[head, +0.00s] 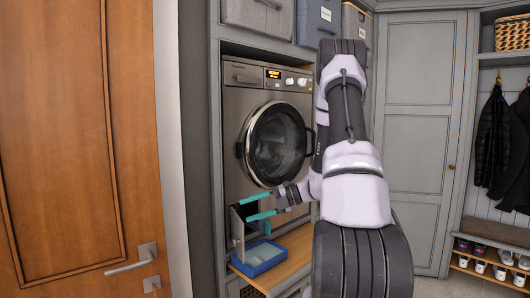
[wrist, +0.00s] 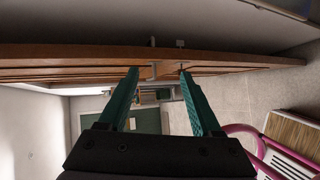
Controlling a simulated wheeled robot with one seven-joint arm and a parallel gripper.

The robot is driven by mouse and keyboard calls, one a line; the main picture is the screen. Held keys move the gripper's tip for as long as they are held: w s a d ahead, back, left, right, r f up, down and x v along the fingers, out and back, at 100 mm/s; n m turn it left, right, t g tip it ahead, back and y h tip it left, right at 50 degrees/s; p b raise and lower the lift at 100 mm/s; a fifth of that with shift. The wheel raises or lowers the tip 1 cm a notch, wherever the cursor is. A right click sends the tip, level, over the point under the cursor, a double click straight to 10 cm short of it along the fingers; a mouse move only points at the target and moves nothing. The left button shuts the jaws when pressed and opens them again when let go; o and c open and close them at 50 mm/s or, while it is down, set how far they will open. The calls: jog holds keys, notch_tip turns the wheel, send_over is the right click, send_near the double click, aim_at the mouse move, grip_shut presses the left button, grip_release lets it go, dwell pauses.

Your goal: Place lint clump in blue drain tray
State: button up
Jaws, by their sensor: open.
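The blue drain tray (head: 258,268) sits on the wooden ledge below the washing machine, with a paler interior. My gripper (head: 245,210) is above the tray, in front of the machine's lower part, with its teal fingers pointing left. In the wrist view, the fingers (wrist: 158,72) are spread apart with nothing between them. A grey flap (head: 237,228) stands open at the machine's lower left, close to the fingers. I cannot make out the lint clump in either view.
The washing machine (head: 272,140) has its round door shut. A wooden door (head: 85,140) with a metal handle stands at left, and the wrist view faces it too. Pink tubing (wrist: 245,128) shows at right in the wrist view. Coats and a shoe bench are at far right.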

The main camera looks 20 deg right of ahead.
jog(key=s+a+r+n+t+h, duration=0.1)
jog(key=s+r+n+h, duration=0.4)
jog(key=s+r+n, duration=0.5)
jog(key=s+a+r+n+t+h, duration=0.1)
jog(key=s+a+r+n+h, duration=0.2)
jog(key=n, duration=2.2)
jog(key=s+r+h, duration=0.3)
jog(key=s+r, duration=0.4)
jog(key=r, duration=0.2)
jog(key=shift+s+a+h, duration=0.15)
jog(key=shift+s+h, duration=0.05)
jog(key=shift+h, duration=0.1)
